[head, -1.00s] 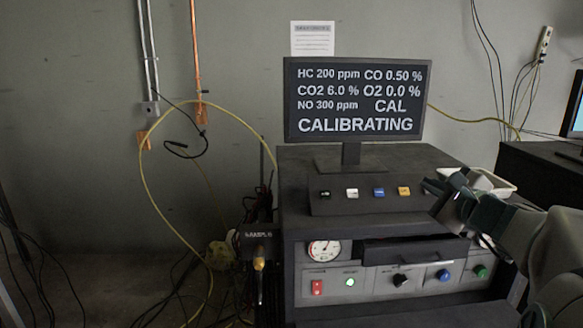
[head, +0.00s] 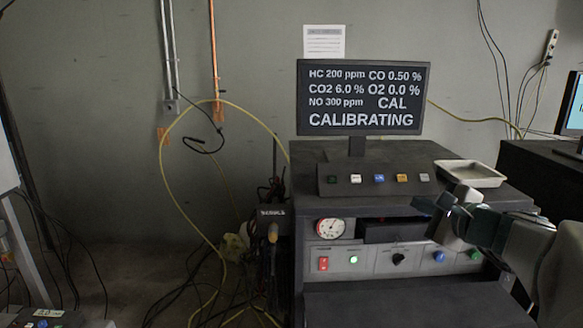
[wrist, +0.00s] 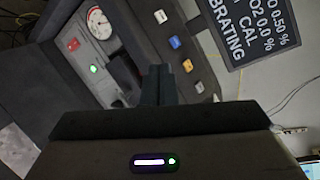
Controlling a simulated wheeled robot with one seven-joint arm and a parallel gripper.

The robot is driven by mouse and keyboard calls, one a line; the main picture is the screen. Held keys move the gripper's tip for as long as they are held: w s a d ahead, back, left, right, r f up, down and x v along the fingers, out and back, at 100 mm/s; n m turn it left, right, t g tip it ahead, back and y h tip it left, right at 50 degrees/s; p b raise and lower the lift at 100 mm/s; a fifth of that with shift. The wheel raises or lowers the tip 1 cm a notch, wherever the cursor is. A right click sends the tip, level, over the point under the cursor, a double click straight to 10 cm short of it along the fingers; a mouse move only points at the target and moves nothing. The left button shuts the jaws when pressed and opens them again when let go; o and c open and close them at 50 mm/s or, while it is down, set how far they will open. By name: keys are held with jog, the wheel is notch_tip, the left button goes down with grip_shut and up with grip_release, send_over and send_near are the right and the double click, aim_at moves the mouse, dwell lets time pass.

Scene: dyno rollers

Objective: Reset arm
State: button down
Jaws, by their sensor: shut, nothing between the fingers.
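My gripper (head: 420,204) is at the right of the head view, in front of the dark analyzer cabinet (head: 400,283). Its closed fingers point left, below the right end of the button row (head: 378,179), with a visual overlap on the cabinet front. I cannot tell the exact gap to the cabinet. In the wrist view, the two fingers (wrist: 158,78) stand together with nothing held, and the colored buttons (wrist: 174,42) lie beyond them.
The monitor (head: 362,97) reads CALIBRATING. A pale tray (head: 470,173) sits on the cabinet top at right. A gauge (head: 332,230), a red switch (head: 323,264) and knobs line the front. A yellow hose (head: 165,170) and loose cables hang at left.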

jog(key=s+a+f+n+g+y, duration=0.1)
jog(key=s+a+f+n+g, duration=0.7)
jog(key=s+a+f+n, duration=0.35)
jog(key=s+f+n+g+h, duration=0.4)
jog(key=s+f+n, duration=0.3)
jog(key=s+n, duration=0.2)
jog(key=shift+s+f+h, duration=0.35)
jog(key=shift+s+h, duration=0.45)
jog(key=shift+s, duration=0.05)
